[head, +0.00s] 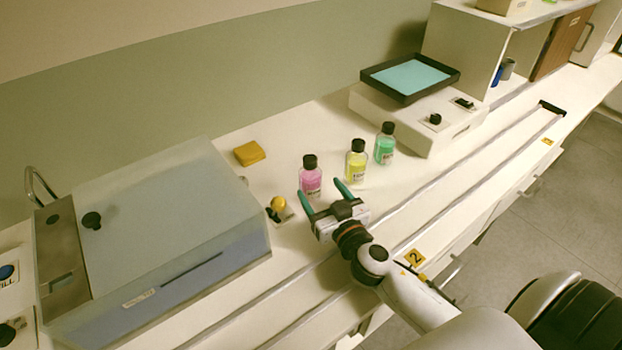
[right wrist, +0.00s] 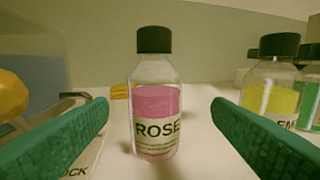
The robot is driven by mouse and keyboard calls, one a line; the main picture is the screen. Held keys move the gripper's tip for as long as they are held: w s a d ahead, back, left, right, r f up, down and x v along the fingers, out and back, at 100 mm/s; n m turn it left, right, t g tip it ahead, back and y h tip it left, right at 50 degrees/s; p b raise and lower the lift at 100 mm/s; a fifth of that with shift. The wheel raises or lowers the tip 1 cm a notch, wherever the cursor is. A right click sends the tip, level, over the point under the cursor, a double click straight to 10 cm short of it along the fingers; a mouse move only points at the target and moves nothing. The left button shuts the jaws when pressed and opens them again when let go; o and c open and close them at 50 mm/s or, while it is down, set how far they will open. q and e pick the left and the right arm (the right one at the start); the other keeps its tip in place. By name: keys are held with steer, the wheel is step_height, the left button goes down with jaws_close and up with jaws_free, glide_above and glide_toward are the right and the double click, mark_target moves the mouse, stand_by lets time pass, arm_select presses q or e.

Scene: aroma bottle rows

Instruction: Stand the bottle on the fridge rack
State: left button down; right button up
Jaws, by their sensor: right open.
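A clear bottle with pink liquid, a black cap and a label reading ROSE (head: 311,177) stands upright on the counter. In the right wrist view this pink bottle (right wrist: 155,100) stands between and beyond the two green fingers. My right gripper (head: 322,192) is open and empty, with its fingertips just short of the bottle. A yellow bottle (head: 356,163) and a green bottle (head: 385,145) stand in a row to its right, both black-capped. My left gripper is not in view. I cannot make out a fridge rack for certain.
A large grey-lidded box (head: 165,215) stands at the left. A yellow knob (head: 278,204) on a small plate is close left of my right gripper. A yellow sponge-like block (head: 249,153) lies behind. A device with a black tray (head: 410,77) stands at the back right. Rails run along the counter's front.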

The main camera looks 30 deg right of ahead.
mark_target(307, 172)
steer(key=shift+w, duration=0.75)
steer(key=shift+w+a, duration=0.1)
steer(key=shift+w, duration=0.45)
steer(key=w+p, duration=0.1)
steer(key=w, duration=0.3)
steer(key=shift+w+r+p, duration=0.2)
steer(key=shift+w+p, duration=0.2)
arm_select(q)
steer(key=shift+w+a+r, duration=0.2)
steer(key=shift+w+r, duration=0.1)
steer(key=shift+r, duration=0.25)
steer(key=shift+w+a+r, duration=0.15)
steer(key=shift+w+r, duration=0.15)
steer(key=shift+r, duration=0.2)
arm_select(e)
steer(key=shift+c, duration=0.5)
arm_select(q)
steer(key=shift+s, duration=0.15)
arm_select(e)
steer(key=c, duration=1.2)
